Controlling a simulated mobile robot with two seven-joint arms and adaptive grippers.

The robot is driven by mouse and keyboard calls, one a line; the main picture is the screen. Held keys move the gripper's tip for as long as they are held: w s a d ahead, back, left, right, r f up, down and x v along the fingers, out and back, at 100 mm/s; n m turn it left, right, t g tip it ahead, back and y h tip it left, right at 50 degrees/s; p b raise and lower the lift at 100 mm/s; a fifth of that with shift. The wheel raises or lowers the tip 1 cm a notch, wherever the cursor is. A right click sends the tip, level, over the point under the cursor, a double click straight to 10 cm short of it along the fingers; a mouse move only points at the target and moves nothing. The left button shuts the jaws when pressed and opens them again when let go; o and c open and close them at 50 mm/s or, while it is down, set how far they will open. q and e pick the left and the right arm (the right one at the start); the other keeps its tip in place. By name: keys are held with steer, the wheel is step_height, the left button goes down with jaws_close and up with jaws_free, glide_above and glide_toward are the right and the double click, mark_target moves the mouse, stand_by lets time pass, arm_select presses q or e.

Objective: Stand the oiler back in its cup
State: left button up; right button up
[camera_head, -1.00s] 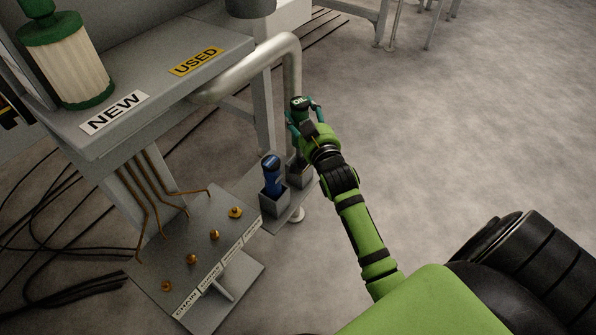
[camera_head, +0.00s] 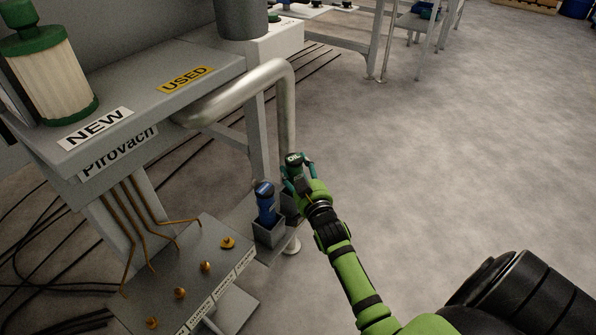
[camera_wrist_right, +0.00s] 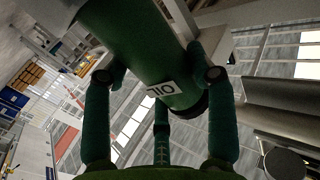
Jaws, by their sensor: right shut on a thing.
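The green oiler (camera_head: 293,161) with an "OIL" label is in my right gripper (camera_head: 298,173), which is shut on it. The oiler's green body also fills the top of the right wrist view (camera_wrist_right: 135,40), with my gripper's fingers (camera_wrist_right: 165,85) on both sides of it. In the head view it is over the right-hand grey square cup (camera_head: 291,210), roughly upright. The oiler's lower end is hard to make out, so I cannot tell whether it is inside the cup. My left gripper is not in view.
A blue bottle (camera_head: 265,203) stands in the neighbouring grey cup (camera_head: 269,234), close on the left. A thick bent pipe (camera_head: 286,110) rises just behind. A panel with brass fittings (camera_head: 206,267) lies at lower left. The floor to the right is open.

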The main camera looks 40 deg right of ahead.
steer(key=o, duration=1.4)
steer(key=shift+o, duration=0.2)
